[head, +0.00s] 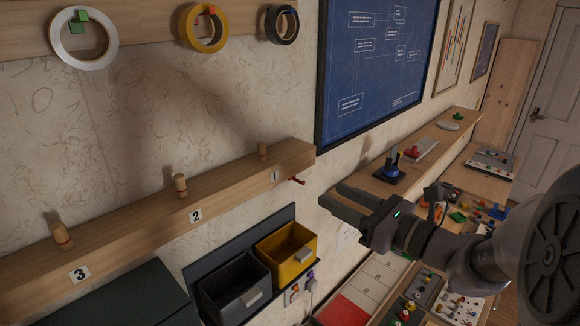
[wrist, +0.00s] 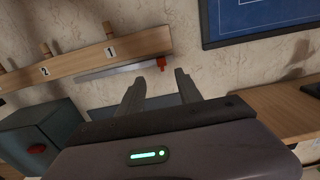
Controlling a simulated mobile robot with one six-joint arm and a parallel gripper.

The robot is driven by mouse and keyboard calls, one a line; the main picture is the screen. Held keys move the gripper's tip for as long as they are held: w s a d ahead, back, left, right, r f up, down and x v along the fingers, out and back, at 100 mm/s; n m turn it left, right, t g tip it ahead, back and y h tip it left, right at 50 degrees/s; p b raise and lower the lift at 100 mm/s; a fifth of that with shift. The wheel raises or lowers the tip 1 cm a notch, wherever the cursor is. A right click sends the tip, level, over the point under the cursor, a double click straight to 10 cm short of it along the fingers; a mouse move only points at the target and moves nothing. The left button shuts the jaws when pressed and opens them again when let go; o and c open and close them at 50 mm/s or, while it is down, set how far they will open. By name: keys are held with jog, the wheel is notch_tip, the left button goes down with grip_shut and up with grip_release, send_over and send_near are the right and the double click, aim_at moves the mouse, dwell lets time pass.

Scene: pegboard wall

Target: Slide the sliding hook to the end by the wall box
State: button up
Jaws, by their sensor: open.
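The sliding hook, a small red piece (head: 297,181), sits under the right end of the wooden peg rail. In the wrist view the red hook (wrist: 161,63) is at the right end of a grey metal track (wrist: 112,70) below peg 1. The wall box (head: 118,298) is dark and stands at the lower left; in the wrist view the grey-green box (wrist: 32,140) carries a red knob. My gripper (head: 338,198) is open and empty, to the right of the hook and apart from it. In the wrist view the hook shows beyond the fingertips (wrist: 159,78).
The wooden peg rail (head: 225,190) has numbered pegs 1, 2 and 3. Black (head: 236,285) and yellow (head: 287,250) bins hang below it. A blue framed board (head: 375,60) hangs at the upper right. A wooden shelf (head: 425,168) with items is beyond my arm.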

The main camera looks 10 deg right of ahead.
aim_at(298, 180)
jog(key=p+x, duration=0.1)
jog(key=x, duration=1)
jog(key=shift+w, duration=0.25)
jog(key=shift+c, duration=0.4)
grip_shut()
dwell(0.4)
